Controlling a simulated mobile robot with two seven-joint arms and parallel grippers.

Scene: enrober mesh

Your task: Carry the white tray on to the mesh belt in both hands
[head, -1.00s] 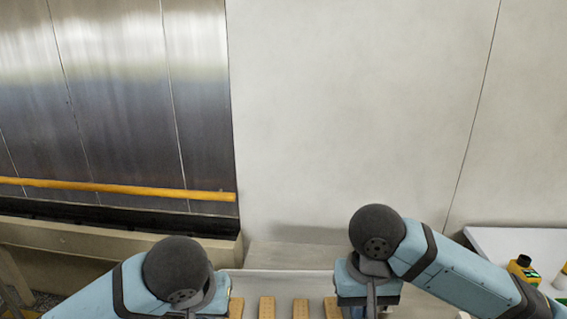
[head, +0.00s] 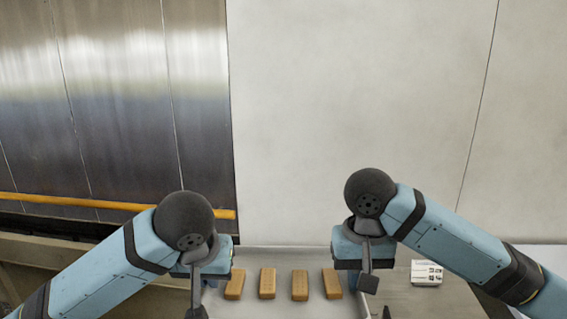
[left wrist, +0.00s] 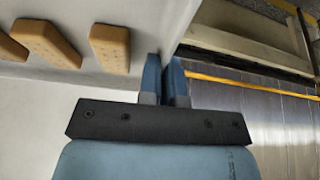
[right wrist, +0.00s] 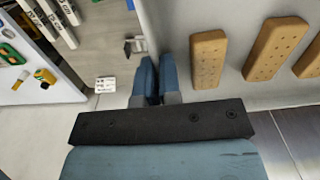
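The white tray (head: 283,308) lies between my two arms in the head view, its near part cut off by the picture's lower edge. Several brown bar-shaped pieces (head: 267,283) stand in a row in it. In the left wrist view my left gripper (left wrist: 165,72) is closed on the tray's side wall, one finger on each side. In the right wrist view my right gripper (right wrist: 158,72) is closed on the opposite wall the same way. In the head view the fingertips are hidden behind the wrists. I cannot make out the mesh belt, nor what is under the tray.
A small white labelled box (head: 427,273) lies on a grey surface right of the tray. The right wrist view shows a white surface (right wrist: 40,88) with green and yellow items at left. A pale wall (head: 350,110) and metal panels (head: 100,120) with a yellow rail (head: 120,205) stand behind.

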